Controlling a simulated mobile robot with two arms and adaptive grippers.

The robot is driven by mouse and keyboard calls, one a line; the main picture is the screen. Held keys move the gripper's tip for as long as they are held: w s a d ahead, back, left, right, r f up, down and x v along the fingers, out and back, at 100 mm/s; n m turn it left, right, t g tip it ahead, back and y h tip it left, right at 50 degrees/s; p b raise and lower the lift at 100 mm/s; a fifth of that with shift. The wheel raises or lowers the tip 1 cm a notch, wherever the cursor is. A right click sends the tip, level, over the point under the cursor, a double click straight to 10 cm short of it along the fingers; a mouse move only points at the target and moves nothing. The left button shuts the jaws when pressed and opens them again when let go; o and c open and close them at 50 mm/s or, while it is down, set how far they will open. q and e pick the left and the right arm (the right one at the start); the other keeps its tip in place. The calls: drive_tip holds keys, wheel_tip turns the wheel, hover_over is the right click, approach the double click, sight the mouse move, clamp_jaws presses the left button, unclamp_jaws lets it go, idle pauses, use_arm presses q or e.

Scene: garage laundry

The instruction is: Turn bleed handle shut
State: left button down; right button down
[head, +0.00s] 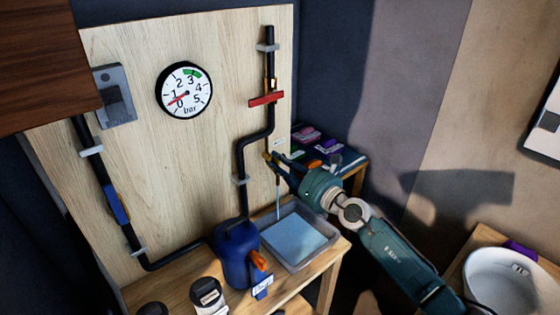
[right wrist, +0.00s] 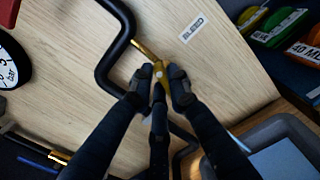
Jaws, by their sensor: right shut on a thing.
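The yellow bleed handle (right wrist: 159,72) sits on a small brass branch beside the black pipe, next to a label reading BLEED (right wrist: 193,27). My right gripper (right wrist: 158,82) is shut on the handle, with a dark finger on each side of it. In the head view my right gripper (head: 274,162) reaches the branch from the lower right, and its fingers hide most of the handle. A thin pale stream (head: 278,203) runs down below the branch toward a grey tray of water (head: 322,223). My left gripper is not in view.
A pressure gauge (head: 184,90) has its red needle near 0. A red handle (head: 266,99) lies across the upper pipe; a blue handle (head: 117,207) lies along the left pipe. A blue vessel (head: 236,256) with an orange lever (head: 259,260) stands on the bench.

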drive_tip(key=shift+w+d+m+p, duration=0.15)
drive_tip(key=shift+m+p, duration=0.5)
drive_tip(key=shift+m, duration=0.7)
drive_tip(key=shift+d+m+p, duration=0.1)
drive_tip(key=shift+m+p, duration=0.55)
drive_tip(key=shift+m, duration=0.7)
drive_tip(key=shift+f, duration=0.1)
drive_tip(key=c, duration=1.7)
unclamp_jaws()
drive_tip(key=shift+o, duration=0.2)
drive_tip(key=shift+d, duration=0.1)
drive_tip(key=v, duration=1.2)
